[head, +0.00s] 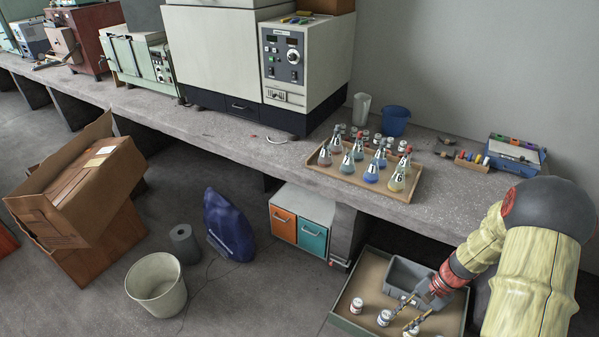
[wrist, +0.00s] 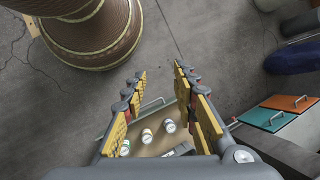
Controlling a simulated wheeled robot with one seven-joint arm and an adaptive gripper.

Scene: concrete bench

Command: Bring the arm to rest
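My gripper (head: 407,311) is at the lower right of the head view, low over a shallow tray (head: 343,317) with a brown bottom. In the wrist view my gripper (wrist: 160,72) has its two yellow-padded fingers wide apart with nothing held between them. Whether a finger touches a bottle cannot be told.
A grey bin (head: 396,288) sits in the tray beside my gripper. The concrete bench (head: 440,203) above carries a wooden tray (head: 338,182) of numbered flasks, a blue cup (head: 396,121) and a blue box (head: 515,152). A drawer unit (head: 300,218) and white bucket (head: 156,285) stand left.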

